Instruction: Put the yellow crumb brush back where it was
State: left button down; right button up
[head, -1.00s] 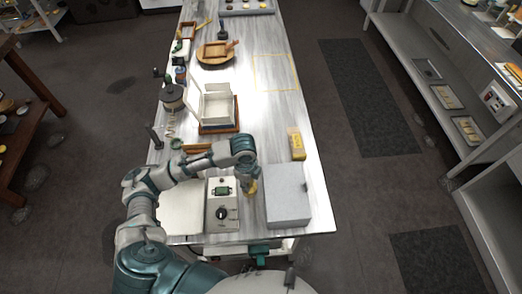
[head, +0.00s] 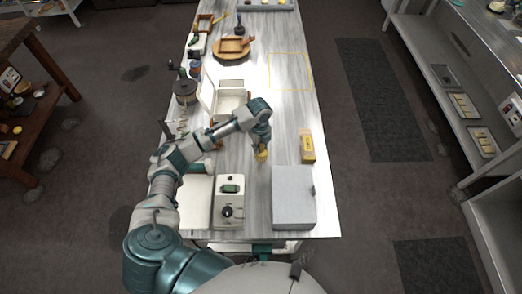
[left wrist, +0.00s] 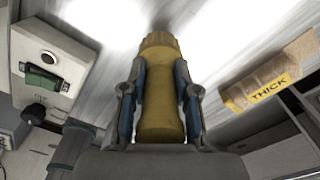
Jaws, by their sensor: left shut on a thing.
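My left gripper (head: 261,147) is shut on the yellow crumb brush (head: 261,156) above the middle of the long table. In the left wrist view the brush (left wrist: 160,100) is a smooth yellow body between the two fingers of the gripper (left wrist: 160,72), its ribbed end pointing away from me. The far end of the brush is over bright tabletop; I cannot tell whether it touches. A thin yellow outlined square (head: 290,71) is marked on the table farther back, with nothing in it. My right gripper is out of view.
A yellow and tan block (head: 307,146) marked THICK lies right of the gripper. A grey box (head: 293,197) and a device with a knob (head: 228,203) stand nearer me. A white open box (head: 231,101) and a round wooden board (head: 233,48) stand beyond. The table (head: 287,115) is clear centre-right.

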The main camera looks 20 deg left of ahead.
aim_at(261, 151)
pick_arm(q)
jog(key=shift+w+a+f, duration=0.1)
jog(key=shift+a+f, duration=0.05)
jog(key=shift+a, duration=0.05)
notch_tip(261, 151, down, 3)
jog(key=shift+f+p, duration=0.1)
jog(key=shift+p, duration=0.25)
jog(key=shift+d, duration=0.3)
jog(key=c, duration=0.9)
grip_release()
jog(key=shift+o, duration=0.2)
jog(key=shift+a, duration=0.1)
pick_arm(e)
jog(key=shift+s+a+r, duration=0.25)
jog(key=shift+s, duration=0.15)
pick_arm(q)
jog(key=shift+a, duration=0.15)
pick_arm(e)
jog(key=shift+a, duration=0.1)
